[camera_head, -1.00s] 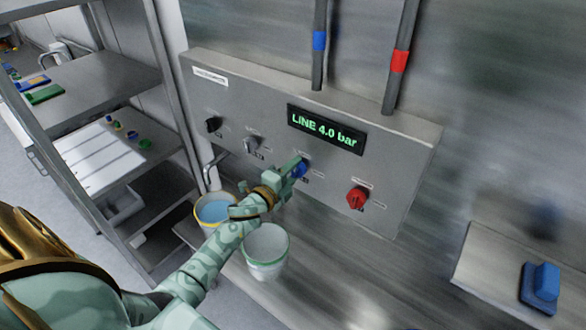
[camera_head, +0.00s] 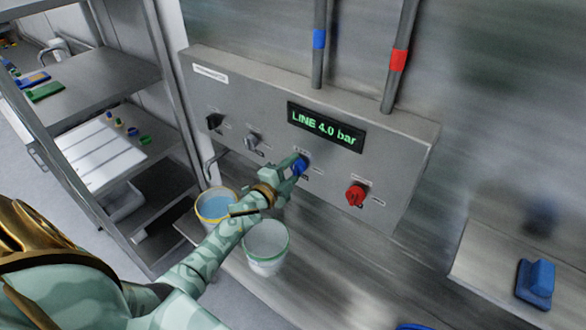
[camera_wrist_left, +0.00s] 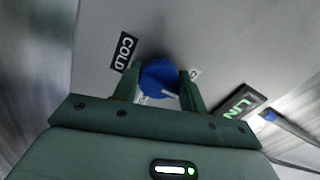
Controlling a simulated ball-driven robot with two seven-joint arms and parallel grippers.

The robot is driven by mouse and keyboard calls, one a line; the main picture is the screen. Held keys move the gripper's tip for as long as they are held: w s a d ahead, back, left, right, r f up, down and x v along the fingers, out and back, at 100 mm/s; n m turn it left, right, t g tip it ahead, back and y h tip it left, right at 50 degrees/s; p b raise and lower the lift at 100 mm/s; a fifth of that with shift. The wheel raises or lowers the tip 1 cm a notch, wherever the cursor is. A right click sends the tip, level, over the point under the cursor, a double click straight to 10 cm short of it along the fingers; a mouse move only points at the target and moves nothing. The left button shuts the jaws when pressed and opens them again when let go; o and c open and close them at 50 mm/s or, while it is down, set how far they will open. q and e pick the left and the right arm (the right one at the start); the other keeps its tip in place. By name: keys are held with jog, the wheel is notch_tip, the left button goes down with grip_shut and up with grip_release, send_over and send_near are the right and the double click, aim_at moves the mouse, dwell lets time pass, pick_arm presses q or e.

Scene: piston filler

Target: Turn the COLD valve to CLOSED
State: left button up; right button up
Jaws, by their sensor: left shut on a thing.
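The COLD valve is a round blue knob (camera_head: 299,165) on the grey panel (camera_head: 230,110), below the display. It also shows in the left wrist view (camera_wrist_left: 160,78) beside a black COLD label (camera_wrist_left: 123,51). A pale mark shows on the knob's face. My left gripper (camera_head: 293,170) is shut on the knob, one finger on each side of it, as the left wrist view (camera_wrist_left: 158,90) shows. The small position labels around the knob are partly hidden by the fingers. My right gripper is not in view.
A red knob (camera_head: 355,195) sits right of the blue one; a black knob (camera_head: 214,121) and a grey knob (camera_head: 251,140) sit left. The display (camera_head: 325,127) reads LINE 4.0 bar. Two buckets, one yellow-rimmed (camera_head: 216,219) and one green-rimmed (camera_head: 264,258), stand below my left arm.

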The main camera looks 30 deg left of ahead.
pick_arm(q)
jog(key=o, duration=1)
jog(key=shift+a+f, duration=0.1)
jog(key=s, duration=1.1)
jog(key=s+a+b, duration=0.1)
jog(key=s, duration=0.4)
jog(key=shift+s+a, duration=0.1)
jog(key=shift+s, duration=0.1)
